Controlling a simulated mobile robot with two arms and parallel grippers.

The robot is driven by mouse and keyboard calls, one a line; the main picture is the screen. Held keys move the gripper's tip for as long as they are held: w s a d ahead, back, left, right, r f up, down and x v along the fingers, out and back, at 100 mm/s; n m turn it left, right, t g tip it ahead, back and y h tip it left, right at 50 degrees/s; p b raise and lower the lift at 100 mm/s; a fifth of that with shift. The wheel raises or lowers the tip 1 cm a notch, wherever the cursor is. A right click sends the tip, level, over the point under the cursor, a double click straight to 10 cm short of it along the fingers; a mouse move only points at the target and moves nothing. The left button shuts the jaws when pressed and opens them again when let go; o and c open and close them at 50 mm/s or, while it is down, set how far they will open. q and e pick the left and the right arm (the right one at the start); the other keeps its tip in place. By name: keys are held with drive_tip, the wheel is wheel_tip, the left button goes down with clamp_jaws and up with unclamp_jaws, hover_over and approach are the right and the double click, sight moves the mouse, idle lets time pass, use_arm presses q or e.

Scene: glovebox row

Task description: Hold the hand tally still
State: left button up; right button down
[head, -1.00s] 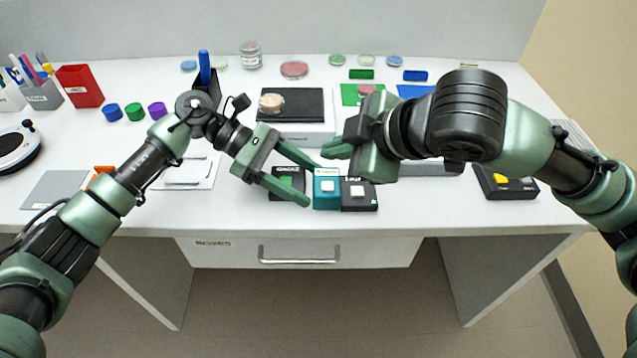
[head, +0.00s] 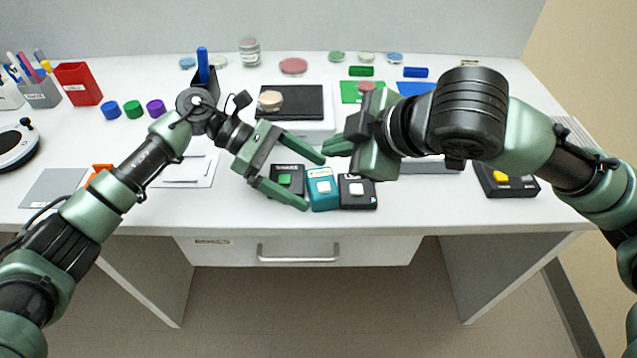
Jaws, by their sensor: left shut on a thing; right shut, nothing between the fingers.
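The hand tally appears to be the teal box with a white button (head: 325,190), in the middle of a row of three small devices near the desk's front edge. It stands slightly turned. My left gripper (head: 315,184) is shut on it, with its fingertips at the box's left side and back; the exact contact is hard to see. My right gripper (head: 338,147) is shut and empty, above and behind the tally, its tips close to my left gripper's upper finger.
A black device with a green button (head: 287,180) lies left of the tally, partly behind my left fingers. A black device with a white button (head: 357,192) is close on its right. A black device with a yellow button (head: 502,182) lies further right. A drawer (head: 300,250) is below.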

use_arm(q)
drive_tip(key=shift+s+d+r, duration=0.1)
drive_tip(key=shift+s+d, duration=0.25)
drive_tip(key=shift+d, duration=0.35)
drive_tip(key=v, duration=0.5)
drive_tip(key=shift+w+d+r, duration=0.15)
drive_tip(key=shift+w+r, duration=0.1)
drive_tip(key=v, duration=0.2)
drive_tip(key=f+v, duration=0.1)
drive_tip(key=v, duration=0.1)
drive_tip(key=a+v, duration=0.1)
drive_tip(key=v, duration=0.2)
drive_tip(key=shift+f, duration=0.2)
drive_tip(key=shift+a+r, duration=0.3)
use_arm(e)
drive_tip(key=shift+s+d, duration=0.1)
drive_tip(key=shift+d, duration=0.7)
